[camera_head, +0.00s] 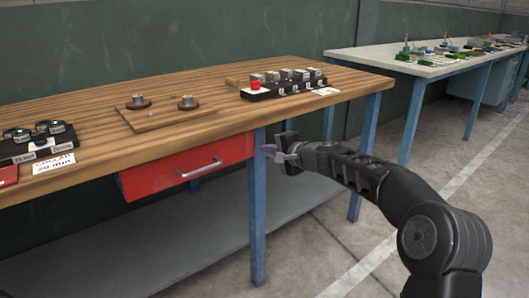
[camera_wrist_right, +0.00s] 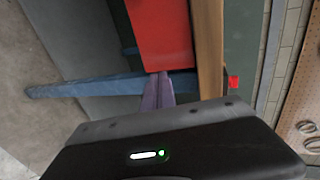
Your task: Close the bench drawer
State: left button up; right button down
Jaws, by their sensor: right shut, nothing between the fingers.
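The bench drawer (camera_head: 190,165) has a red front with a silver bar handle (camera_head: 199,168). It sits under the front edge of the wooden bench top (camera_head: 90,110). I cannot tell how far it stands out. My right gripper (camera_head: 268,149) is shut and empty, just right of the drawer's right end, by the blue bench leg (camera_head: 258,210). In the right wrist view the purple fingertips (camera_wrist_right: 158,80) are together close to the edge of the red drawer (camera_wrist_right: 158,30); contact is unclear. My left gripper is not in view.
On the bench top are a wooden board (camera_head: 165,116) with round metal parts, a black block rack (camera_head: 285,84) and labelled dark parts at left. A grey lower shelf (camera_head: 170,250) lies below. A second white-topped bench (camera_head: 400,58) stands behind at right. Open floor lies in front.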

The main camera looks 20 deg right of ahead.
jog(key=v, duration=1)
jog(key=shift+w+d, duration=0.1)
